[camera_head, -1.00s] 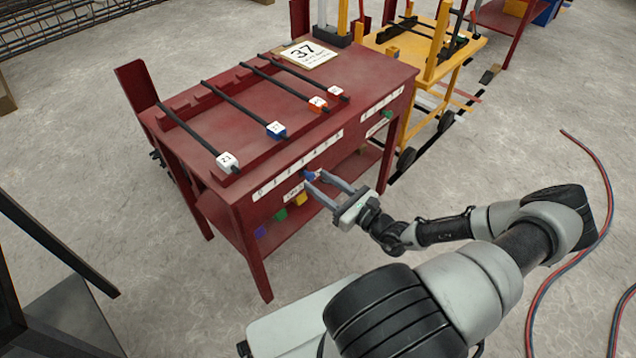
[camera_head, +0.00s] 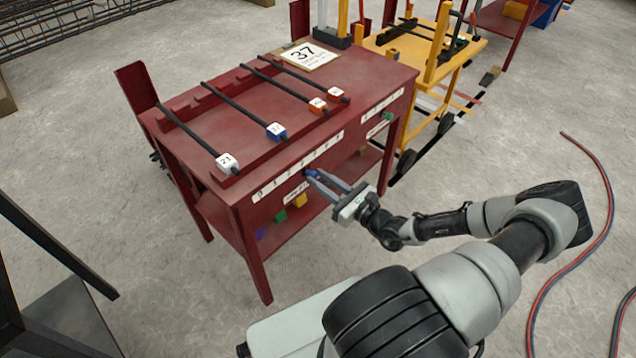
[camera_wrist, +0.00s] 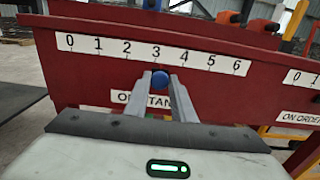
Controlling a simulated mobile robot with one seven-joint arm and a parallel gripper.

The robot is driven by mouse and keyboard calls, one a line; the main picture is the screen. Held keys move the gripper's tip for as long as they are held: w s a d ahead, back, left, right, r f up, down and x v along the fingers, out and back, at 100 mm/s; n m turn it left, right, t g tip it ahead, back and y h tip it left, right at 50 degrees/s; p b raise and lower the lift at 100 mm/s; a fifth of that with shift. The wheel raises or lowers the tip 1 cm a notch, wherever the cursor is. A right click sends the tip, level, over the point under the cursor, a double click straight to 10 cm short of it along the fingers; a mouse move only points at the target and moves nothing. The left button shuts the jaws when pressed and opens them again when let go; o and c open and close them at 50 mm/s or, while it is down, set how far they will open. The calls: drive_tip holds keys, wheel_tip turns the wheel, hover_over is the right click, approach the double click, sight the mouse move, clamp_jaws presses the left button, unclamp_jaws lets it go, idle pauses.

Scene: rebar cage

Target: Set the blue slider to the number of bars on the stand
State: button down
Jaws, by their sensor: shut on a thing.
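The blue slider (camera_head: 310,173) is a round knob on the front of the dark red stand (camera_head: 240,213). In the wrist view the blue knob (camera_wrist: 160,80) sits below the number strip (camera_wrist: 155,52), close under the 3. My gripper (camera_wrist: 160,84) has one finger on each side of the knob and is shut on it; the gripper (camera_head: 315,179) also shows in the head view. Several black bars (camera_head: 240,108) with white, blue, orange and red tagged ends lie across the notched racks on top of the stand. The label below the strip is partly hidden by my fingers.
Coloured blocks (camera_head: 299,200) show low on the stand. A yellow cart (camera_head: 455,62) stands behind.

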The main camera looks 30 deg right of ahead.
drive_tip(key=d, duration=0.2)
drive_tip(key=w+d, duration=0.1)
drive_tip(key=shift+w+d, duration=0.15)
drive_tip(key=shift+d, duration=0.2)
drive_tip(key=c, duration=1.5)
unclamp_jaws()
drive_tip(key=p+v, duration=0.2)
drive_tip(key=v, duration=1.5)
drive_tip(key=shift+s, duration=0.2)
drive_tip(key=shift+r, duration=0.1)
